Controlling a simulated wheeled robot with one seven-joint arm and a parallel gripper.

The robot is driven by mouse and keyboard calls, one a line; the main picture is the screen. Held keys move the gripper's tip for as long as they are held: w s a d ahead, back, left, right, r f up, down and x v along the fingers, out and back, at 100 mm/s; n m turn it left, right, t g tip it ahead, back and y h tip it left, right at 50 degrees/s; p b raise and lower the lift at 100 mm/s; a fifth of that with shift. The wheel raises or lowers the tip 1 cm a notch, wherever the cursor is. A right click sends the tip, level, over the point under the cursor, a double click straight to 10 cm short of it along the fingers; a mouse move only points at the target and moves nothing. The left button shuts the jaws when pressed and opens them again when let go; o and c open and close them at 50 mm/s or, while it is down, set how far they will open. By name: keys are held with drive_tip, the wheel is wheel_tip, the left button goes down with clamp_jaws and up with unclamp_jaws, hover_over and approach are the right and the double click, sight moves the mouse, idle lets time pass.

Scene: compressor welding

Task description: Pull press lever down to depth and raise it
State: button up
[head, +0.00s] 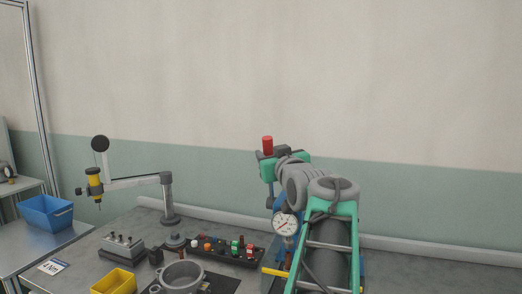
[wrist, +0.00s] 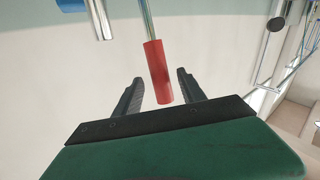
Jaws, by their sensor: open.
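The press lever's red grip (head: 267,145) stands upright at the top of the head view, above my arm. In the wrist view the red grip (wrist: 158,75) hangs on a thin metal rod (wrist: 147,22) and lies between the fingers of my gripper (wrist: 160,77). The fingers are open, with a gap showing on each side of the grip. In the head view my arm hides most of the press; blue parts and a round dial gauge (head: 286,223) show beside it.
A bench (head: 140,222) holds a jointed stand with a yellow tool (head: 94,183), a pin block (head: 122,246), a strip of coloured parts (head: 222,248), a grey housing (head: 181,277) and a yellow bin (head: 114,282). A blue bin (head: 46,211) stands left. The wall above is clear.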

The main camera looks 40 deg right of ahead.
drive_tip(key=p+x, duration=0.1)
drive_tip(key=x, duration=0.5)
drive_tip(key=shift+w+f, duration=0.1)
drive_tip(key=shift+w, duration=0.05)
drive_tip(key=shift+c, duration=0.5)
clamp_jaws()
idle(0.6)
